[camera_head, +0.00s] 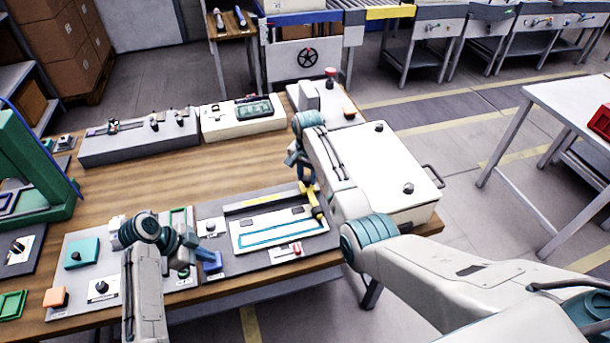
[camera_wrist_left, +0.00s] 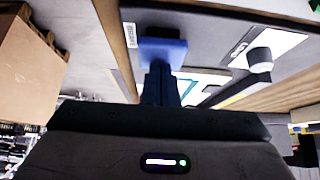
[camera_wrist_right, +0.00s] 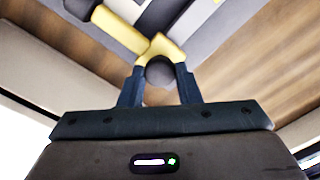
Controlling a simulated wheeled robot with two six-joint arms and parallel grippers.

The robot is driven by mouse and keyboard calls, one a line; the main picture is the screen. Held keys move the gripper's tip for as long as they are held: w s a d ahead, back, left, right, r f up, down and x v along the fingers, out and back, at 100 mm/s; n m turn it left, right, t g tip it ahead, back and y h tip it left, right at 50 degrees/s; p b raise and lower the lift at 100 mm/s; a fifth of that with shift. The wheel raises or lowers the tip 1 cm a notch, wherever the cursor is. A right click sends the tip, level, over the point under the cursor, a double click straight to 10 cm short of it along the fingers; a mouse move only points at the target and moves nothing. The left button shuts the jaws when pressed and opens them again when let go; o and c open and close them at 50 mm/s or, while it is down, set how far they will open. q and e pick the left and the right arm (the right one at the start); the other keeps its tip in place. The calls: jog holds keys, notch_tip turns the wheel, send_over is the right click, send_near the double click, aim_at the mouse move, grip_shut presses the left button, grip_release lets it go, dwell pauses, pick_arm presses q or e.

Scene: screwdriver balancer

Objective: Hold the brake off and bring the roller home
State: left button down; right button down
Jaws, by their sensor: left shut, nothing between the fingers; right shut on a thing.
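A yellow tool with a dark end, apparently the roller (camera_head: 317,206), stands at the right end of a white panel (camera_head: 268,242) with a blue outlined strip. A blue pad (camera_head: 211,262), possibly the brake, is at the panel board's front left. My left gripper (camera_head: 192,256) is shut and empty beside it. In the left wrist view the closed fingertips (camera_wrist_left: 160,72) meet or overlap the blue pad (camera_wrist_left: 158,48); contact is unclear.
A red knob (camera_head: 297,249) and a black knob (camera_head: 210,228) sit on the grey board. A large white box (camera_head: 385,165) stands right of the board. Grey and cream units (camera_head: 140,138) line the table's back. Bare wood lies between.

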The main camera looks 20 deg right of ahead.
pick_arm(q)
jog(key=shift+f, duration=0.1)
pick_arm(e)
jog(key=c, duration=1.3)
grip_release()
jog(key=shift+d, duration=0.25)
pick_arm(q)
jog(key=shift+d, duration=0.15)
pick_arm(e)
jog(key=shift+o, duration=1.2)
notch_tip(320, 180, up, 12)
jog(key=shift+s+d, duration=0.1)
pick_arm(q)
notch_tip(320, 180, up, 7)
jog(key=p, duration=0.6)
pick_arm(e)
notch_tip(320, 180, up, 6)
jog(key=shift+r, duration=0.15)
